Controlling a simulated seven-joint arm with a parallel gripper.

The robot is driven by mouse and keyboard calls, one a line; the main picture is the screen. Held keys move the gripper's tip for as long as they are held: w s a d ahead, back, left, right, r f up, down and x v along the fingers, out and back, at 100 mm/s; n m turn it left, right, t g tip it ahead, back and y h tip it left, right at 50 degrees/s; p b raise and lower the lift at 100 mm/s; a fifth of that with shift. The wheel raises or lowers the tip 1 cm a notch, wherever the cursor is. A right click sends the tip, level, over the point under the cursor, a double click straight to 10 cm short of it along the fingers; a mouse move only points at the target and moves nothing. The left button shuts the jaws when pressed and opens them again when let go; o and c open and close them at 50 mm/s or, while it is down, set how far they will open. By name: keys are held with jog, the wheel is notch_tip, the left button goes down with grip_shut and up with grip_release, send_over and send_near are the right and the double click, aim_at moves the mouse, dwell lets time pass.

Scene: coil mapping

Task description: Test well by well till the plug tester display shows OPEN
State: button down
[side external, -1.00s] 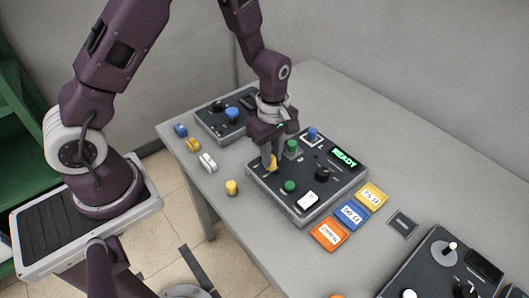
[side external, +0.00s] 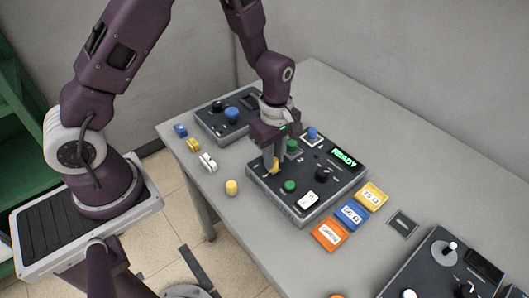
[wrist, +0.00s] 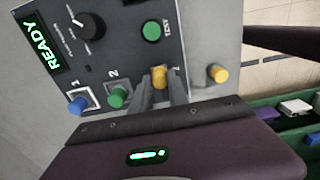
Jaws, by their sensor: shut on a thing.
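The plug tester (side external: 262,190) is a dark panel box, and its display (side external: 344,157) reads READY in green. A blue plug (side external: 312,133) stands in the well marked 1, and a green plug (side external: 291,146) stands at the well marked 2. My gripper (wrist: 160,86) points down and is shut on a yellow plug (wrist: 159,74) at the third well in that row. Whether this plug is fully seated cannot be told. The green button marked TEST (wrist: 152,31) and a black knob (wrist: 90,25) are on the panel.
Another yellow plug (side external: 232,187) stands on the table beside the tester. Orange, blue and yellow labelled pads (side external: 350,214) lie in front. A white rocker (side external: 307,201) is on the tester. Other control boxes (side external: 225,119) (side external: 432,262) stand at the back left and front right.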

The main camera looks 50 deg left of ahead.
aim_at(266, 175)
jog(key=c, duration=1.4)
grip_release()
jog(key=shift+o, duration=0.2)
jog(key=shift+r, duration=3.55)
jog(key=shift+r, duration=0.25)
jog(key=s+r+m+t, duration=0.1)
jog(key=s+r+m, duration=0.25)
jog(key=r, duration=0.25)
jog(key=s+r+m+t, duration=0.1)
jog(key=s+r+m, duration=0.25)
jog(key=r, duration=0.35)
jog(key=s+a+r+m+t, duration=0.2)
jog(key=s+r+m, duration=0.3)
jog(key=s+m, duration=0.6)
jog(key=shift+s+r+t, duration=0.4)
jog(key=shift+s+t, duration=0.4)
jog(key=shift+s, duration=0.25)
